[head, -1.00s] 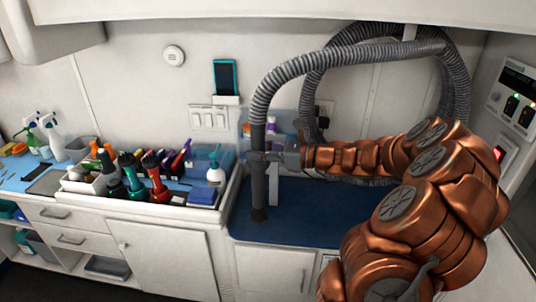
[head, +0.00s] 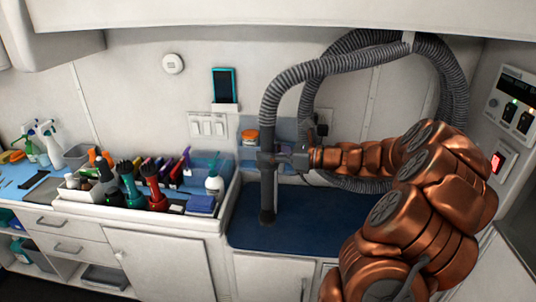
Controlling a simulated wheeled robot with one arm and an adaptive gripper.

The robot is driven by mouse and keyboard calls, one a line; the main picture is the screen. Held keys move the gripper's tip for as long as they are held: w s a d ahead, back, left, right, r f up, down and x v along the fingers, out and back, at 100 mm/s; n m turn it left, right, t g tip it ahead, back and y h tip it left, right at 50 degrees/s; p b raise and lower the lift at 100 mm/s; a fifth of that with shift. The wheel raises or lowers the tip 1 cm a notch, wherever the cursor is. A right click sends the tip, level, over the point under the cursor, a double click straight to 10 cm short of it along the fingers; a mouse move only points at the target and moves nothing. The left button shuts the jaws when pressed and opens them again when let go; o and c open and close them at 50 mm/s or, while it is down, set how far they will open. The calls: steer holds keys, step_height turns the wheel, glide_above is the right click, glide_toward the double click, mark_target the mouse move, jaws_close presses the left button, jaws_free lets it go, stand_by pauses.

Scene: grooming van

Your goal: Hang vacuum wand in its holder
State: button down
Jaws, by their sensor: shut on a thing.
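The vacuum wand (head: 268,197) is a dark grey tube, held upright over the blue counter mat. A grey ribbed hose (head: 310,68) runs from its top, up and back to loops on the wall at the right. My gripper (head: 270,160) is shut on the upper part of the wand, coming from the right. The wand's lower end, with a dark tip, appears at or just above the mat; I cannot tell if it touches. I cannot make out the wand's holder for certain; my arm hides part of the wall and counter at the right.
The blue mat (head: 310,222) is mostly bare. A white tray (head: 130,212) of brushes and bottles stands to the left. A clear bin with an orange-lidded jar (head: 249,137) is behind the wand. A wall phone (head: 224,86), switches (head: 208,125) and a control panel (head: 515,100) are on the walls.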

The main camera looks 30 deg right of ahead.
steer(key=shift+w+d, duration=0.55)
steer(key=shift+w, duration=0.05)
steer(key=shift+w+d+f, duration=0.25)
steer(key=shift+w+d, duration=0.2)
steer(key=shift+w, duration=0.15)
steer(key=w+d+p, duration=0.4)
steer(key=w+p, duration=0.1)
steer(key=shift+w+d, duration=0.2)
steer(key=shift+d, duration=0.15)
steer(key=shift+p, duration=0.3)
stand_by(0.4)
steer(key=shift+f, duration=0.65)
stand_by(0.5)
